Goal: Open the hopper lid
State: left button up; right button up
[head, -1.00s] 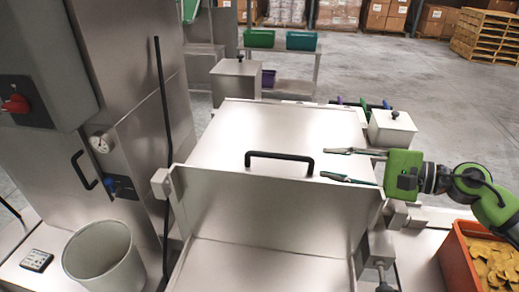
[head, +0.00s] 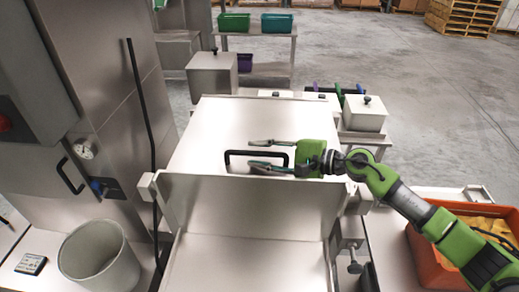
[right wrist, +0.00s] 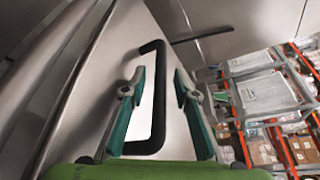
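The hopper lid (head: 225,122) is a flat, brushed-metal panel, and it looks closed. A black bar handle (head: 236,152) stands near its front edge. My right gripper (head: 252,154) reaches in from the right at the handle, with its two green-tipped fingers apart. In the right wrist view, the handle (right wrist: 158,105) runs between the open fingers (right wrist: 159,78), with a gap on each side. I see no grip on it. My left gripper is not in view.
An upright metal panel (head: 240,207) stands just in front of the lid. A grey bucket (head: 128,270) is at the lower left, by a tall steel cabinet (head: 108,110). An orange crate (head: 425,262) is at the right, under my right arm. Lidded metal boxes stand behind.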

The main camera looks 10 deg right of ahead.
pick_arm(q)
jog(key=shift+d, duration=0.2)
pick_arm(e)
jog(key=shift+c, duration=0.4)
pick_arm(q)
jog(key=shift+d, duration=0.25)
pick_arm(e)
grip_shut()
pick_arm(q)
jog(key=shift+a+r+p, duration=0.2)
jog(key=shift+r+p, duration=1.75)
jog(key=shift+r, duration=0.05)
pick_arm(e)
jog(key=w+d+r+m+g, duration=0.1)
jog(key=w+r, duration=0.3)
jog(key=r, duration=0.6)
jog(key=w+r+m+g, duration=0.1)
jog(key=w+r+m, duration=0.2)
jog(key=r, duration=0.7)
jog(key=shift+w+d+g+h, duration=0.3)
jog(key=shift+w+d, duration=0.05)
jog(key=shift+w, duration=0.7)
jog(key=shift+r, duration=0.1)
